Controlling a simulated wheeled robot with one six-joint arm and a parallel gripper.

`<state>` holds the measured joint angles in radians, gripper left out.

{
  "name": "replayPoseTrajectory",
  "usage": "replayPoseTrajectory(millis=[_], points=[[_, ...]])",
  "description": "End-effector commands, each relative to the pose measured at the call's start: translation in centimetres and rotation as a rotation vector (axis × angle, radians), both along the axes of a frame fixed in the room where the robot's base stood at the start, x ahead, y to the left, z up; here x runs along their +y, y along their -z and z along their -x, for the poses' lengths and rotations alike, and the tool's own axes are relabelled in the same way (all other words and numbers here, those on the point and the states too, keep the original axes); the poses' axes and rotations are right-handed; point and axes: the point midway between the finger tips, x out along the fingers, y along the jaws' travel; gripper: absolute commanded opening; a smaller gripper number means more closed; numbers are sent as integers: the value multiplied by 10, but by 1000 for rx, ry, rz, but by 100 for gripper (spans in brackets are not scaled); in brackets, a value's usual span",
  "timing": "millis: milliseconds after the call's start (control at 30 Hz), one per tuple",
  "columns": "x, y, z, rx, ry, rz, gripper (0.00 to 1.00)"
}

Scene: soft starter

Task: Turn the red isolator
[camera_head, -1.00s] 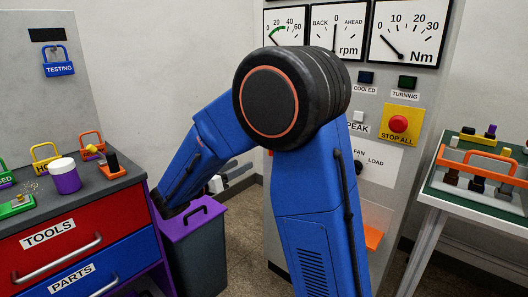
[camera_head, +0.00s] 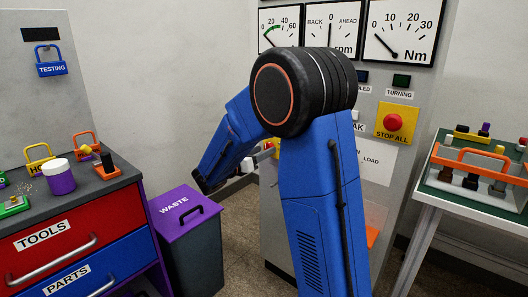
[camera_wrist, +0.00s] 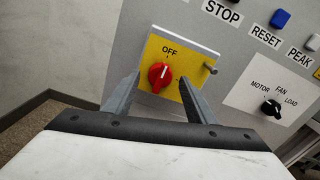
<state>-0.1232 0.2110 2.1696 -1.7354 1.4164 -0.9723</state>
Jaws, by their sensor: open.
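The red isolator (camera_wrist: 159,76) is a round red knob on a yellow plate (camera_wrist: 150,50) on the grey panel in the wrist view. Its white mark points up, slightly right, towards the word OFF. My gripper (camera_wrist: 159,82) is open, with one finger to each side of the knob in the picture. I cannot tell whether the fingers touch it or how far they stand from it. In the head view my arm hides most of the isolator, and the gripper itself is hard to make out.
A red stop button (camera_head: 393,122) sits higher on the panel. A purple-lidded waste bin (camera_head: 183,212) stands left, between the drawer cabinet (camera_head: 75,232) and the panel.

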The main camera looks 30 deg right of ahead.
Motion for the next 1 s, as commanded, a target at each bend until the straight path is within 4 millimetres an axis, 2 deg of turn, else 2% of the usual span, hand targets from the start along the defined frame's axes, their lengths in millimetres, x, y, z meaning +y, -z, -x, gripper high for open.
replayPoseTrajectory(millis=[200, 467, 500, 667, 1000], points=[[-12, 0, -4, 1, 0, 0, 51], [-13, 0, -4, 1, 0, 0, 51], [-13, 0, -4, 1, 0, 0, 46], [-13, 0, -4, 0, 0, 0, 9], [-12, 0, -4, -33, 0, -12, 10]])
